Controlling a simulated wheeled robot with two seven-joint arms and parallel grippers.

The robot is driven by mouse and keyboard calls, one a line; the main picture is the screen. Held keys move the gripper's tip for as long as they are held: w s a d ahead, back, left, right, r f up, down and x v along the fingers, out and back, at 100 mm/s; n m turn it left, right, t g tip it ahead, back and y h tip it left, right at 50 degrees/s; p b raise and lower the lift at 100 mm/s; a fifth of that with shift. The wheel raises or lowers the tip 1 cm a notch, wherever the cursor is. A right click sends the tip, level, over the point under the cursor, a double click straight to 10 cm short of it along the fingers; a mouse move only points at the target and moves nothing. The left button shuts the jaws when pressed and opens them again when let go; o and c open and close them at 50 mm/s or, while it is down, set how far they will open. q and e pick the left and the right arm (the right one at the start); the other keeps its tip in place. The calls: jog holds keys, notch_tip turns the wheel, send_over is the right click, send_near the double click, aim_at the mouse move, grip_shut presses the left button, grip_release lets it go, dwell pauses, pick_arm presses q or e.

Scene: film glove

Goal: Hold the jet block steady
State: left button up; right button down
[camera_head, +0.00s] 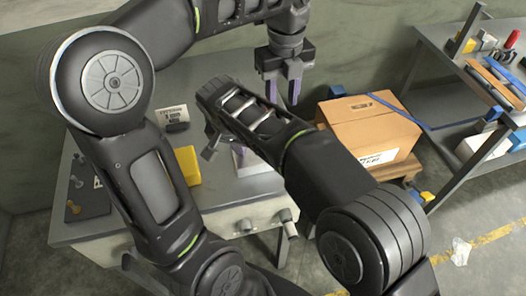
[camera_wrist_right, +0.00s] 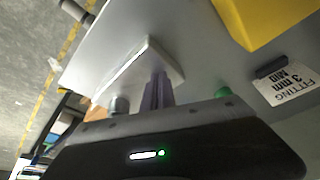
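A pale block (camera_head: 250,160), which I take to be the jet block, stands near the front of the grey table, partly hidden by my right arm. In the right wrist view a white slab-like part (camera_wrist_right: 138,70) shows right at my right gripper's fingers (camera_wrist_right: 157,92). In the head view the right gripper (camera_head: 214,143) is low over the table beside the pale block, mostly covered by its own arm. Whether its fingers grip the block cannot be made out. My left gripper (camera_head: 283,88) hangs above the table's right end, fingers down, apart and empty.
A yellow box (camera_head: 187,166) and a "fitting 3 mm" label card (camera_head: 172,115) are on the table (camera_head: 205,205). Small knobbed parts (camera_head: 74,208) lie at its left. A cardboard box (camera_head: 370,130) stands right of the table. A cluttered workbench (camera_head: 450,60) is further right.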

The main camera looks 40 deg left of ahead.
jog(key=shift+s+d+f, duration=0.1)
jog(key=shift+d+f, duration=0.1)
jog(key=shift+f, duration=0.3)
dwell(1.7)
jog(key=shift+r, duration=0.1)
jog(key=shift+a+r, duration=0.2)
jog(key=shift+r, duration=2.55)
jog(key=shift+r, duration=0.1)
jog(key=shift+r, duration=1.4)
jog(key=shift+f, duration=0.1)
